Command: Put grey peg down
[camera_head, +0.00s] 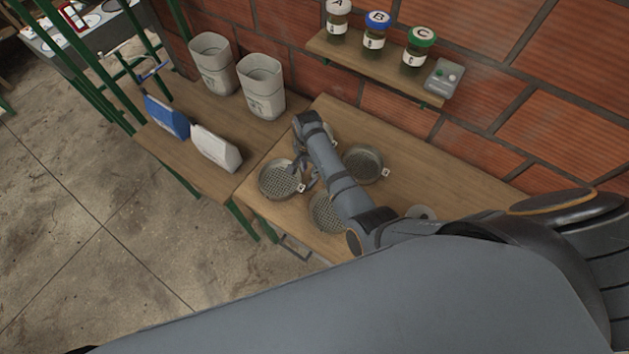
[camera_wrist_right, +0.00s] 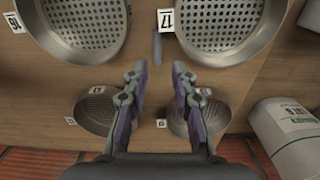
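My right gripper (camera_wrist_right: 159,72) points down over the wooden table, among the round metal sieves; it also shows in the head view (camera_head: 304,177). Its two fingers are apart with a clear gap. A small slim grey piece, which looks like the grey peg (camera_wrist_right: 157,47), shows just beyond the fingertips, between two large sieves. It appears apart from both fingers; whether it stands or lies, I cannot tell. The peg cannot be made out in the head view. My left gripper is not in view.
Several sieves, such as one sieve (camera_head: 362,163), crowd the table (camera_head: 440,185). Two white bins (camera_head: 212,62) (camera_head: 262,85), a blue box (camera_head: 167,115) and a white box (camera_head: 215,147) stand at left. A wall shelf (camera_head: 365,62) holds three jars and a grey device (camera_head: 443,77).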

